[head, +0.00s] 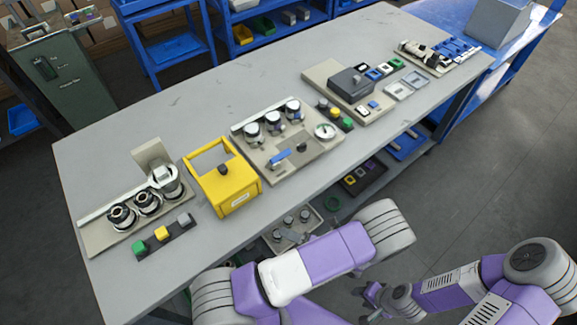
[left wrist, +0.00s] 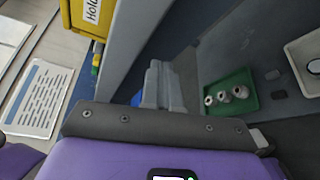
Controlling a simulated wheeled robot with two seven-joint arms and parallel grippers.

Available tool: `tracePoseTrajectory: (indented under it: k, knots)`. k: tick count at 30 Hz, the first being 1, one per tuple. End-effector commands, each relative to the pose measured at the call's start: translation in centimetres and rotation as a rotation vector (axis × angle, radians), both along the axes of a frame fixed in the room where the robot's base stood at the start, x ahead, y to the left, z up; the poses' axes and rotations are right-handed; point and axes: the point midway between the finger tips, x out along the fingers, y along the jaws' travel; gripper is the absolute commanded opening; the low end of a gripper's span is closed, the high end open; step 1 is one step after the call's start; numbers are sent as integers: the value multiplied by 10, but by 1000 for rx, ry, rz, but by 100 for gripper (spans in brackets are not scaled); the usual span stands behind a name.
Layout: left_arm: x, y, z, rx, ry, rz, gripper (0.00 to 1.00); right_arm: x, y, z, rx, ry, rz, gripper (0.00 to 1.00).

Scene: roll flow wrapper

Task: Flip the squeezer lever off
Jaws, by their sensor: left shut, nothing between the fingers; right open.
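A blue lever (head: 279,158) lies on the beige panel (head: 318,150) at the middle of the table in the head view. The panel carries three dark rollers with silver caps and a round gauge (head: 325,130). I cannot read a label naming the squeezer. My left gripper shows in the left wrist view (left wrist: 157,82), its pale grey fingers shut and empty, beside the table's side. In the head view its fingers are hidden, while its purple arm crosses the front. My right gripper (head: 376,296) is open and empty, low in front of the table, away from the lever.
A yellow box (head: 225,185) with a black knob stands left of the panel. Further left are black rollers and coloured buttons (head: 161,233). A dark grey unit (head: 350,83) stands to the right. A lower shelf holds a green tray (left wrist: 232,92). The table's back is clear.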

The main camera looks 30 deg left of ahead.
Motion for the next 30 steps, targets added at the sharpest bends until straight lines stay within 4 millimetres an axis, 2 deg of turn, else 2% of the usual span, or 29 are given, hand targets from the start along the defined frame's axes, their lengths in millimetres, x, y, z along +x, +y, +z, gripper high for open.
tracePoseTrajectory:
  k: [1, 3, 5, 9, 14, 23, 26, 30]
  knots:
    - [19, -10, 19, 107, 36, -106, 0, 0, 0, 1, 0, 0, 0, 43]
    - [39, -24, 43, 247, 80, -212, 0, 0, 0, 2, 0, 0, 0, 43]
    - [50, -24, 54, 380, 120, -260, 0, 0, 0, -4, 0, 0, 0, 43]
    - [66, -37, 79, 596, 166, -330, 0, 0, 0, -9, 0, 1, 0, 43]
    - [73, -45, 91, 694, 180, -354, 0, 0, 0, -10, 0, 0, 0, 43]
    - [73, -44, 92, 695, 182, -352, 0, 0, 0, -10, 0, 0, 0, 43]
    - [74, -41, 94, 694, 181, -352, 0, 0, 0, -10, 0, 0, 0, 43]
    - [80, -26, 102, 694, 181, -348, 0, 0, 0, -11, 0, 0, 0, 43]
